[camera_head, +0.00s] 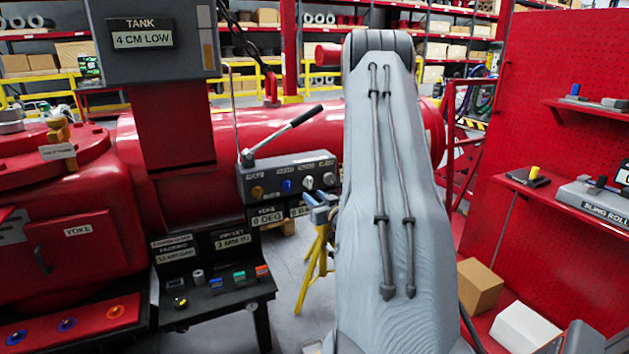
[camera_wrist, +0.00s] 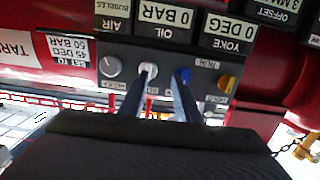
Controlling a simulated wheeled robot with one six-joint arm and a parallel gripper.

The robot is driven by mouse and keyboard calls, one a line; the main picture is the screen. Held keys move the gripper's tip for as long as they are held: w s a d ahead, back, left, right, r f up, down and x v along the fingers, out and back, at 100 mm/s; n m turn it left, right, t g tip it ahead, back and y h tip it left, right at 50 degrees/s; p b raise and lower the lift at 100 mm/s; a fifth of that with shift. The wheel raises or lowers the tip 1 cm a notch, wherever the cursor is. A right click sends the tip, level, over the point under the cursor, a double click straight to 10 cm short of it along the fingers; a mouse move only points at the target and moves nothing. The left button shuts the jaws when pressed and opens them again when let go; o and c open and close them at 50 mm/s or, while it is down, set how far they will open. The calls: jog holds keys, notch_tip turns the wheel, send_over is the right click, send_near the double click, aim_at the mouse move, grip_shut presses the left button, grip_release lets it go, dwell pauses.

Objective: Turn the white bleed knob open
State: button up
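The white bleed knob (camera_head: 308,182) sits on the front of the dark control panel (camera_head: 290,165), between a blue knob (camera_head: 287,186) and a grey knob (camera_head: 329,179). In the wrist view, which is upside down, the white knob (camera_wrist: 149,67) shows just beyond the tip of the left finger. My gripper (camera_wrist: 161,79) is open, its two fingers apart, with the right fingertip near the blue knob (camera_wrist: 183,75). Whether a finger touches either knob cannot be told. In the head view my gripper (camera_head: 322,203) is partly hidden by my arm, just below the panel's right end.
A yellow knob (camera_wrist: 226,82) is at the row's other end. A lever (camera_head: 285,133) rises above the panel. OIL and YOKE readouts (camera_wrist: 167,22) adjoin it. A small table with coloured buttons (camera_head: 215,290) stands below. A red pegboard bench (camera_head: 540,190) is at right.

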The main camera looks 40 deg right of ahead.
aim_at(311, 183)
jog(key=shift+t, duration=0.6)
jog(key=w+d, duration=0.1)
jog(key=w, duration=0.1)
jog(key=w+d+p, duration=0.1)
jog(key=d, duration=0.1)
jog(key=w+d+p, duration=0.1)
jog(key=w, duration=0.1)
jog(key=shift+w+d+r, duration=0.2)
jog(key=shift+w+r, duration=0.15)
jog(key=shift+r, duration=0.05)
grip_shut()
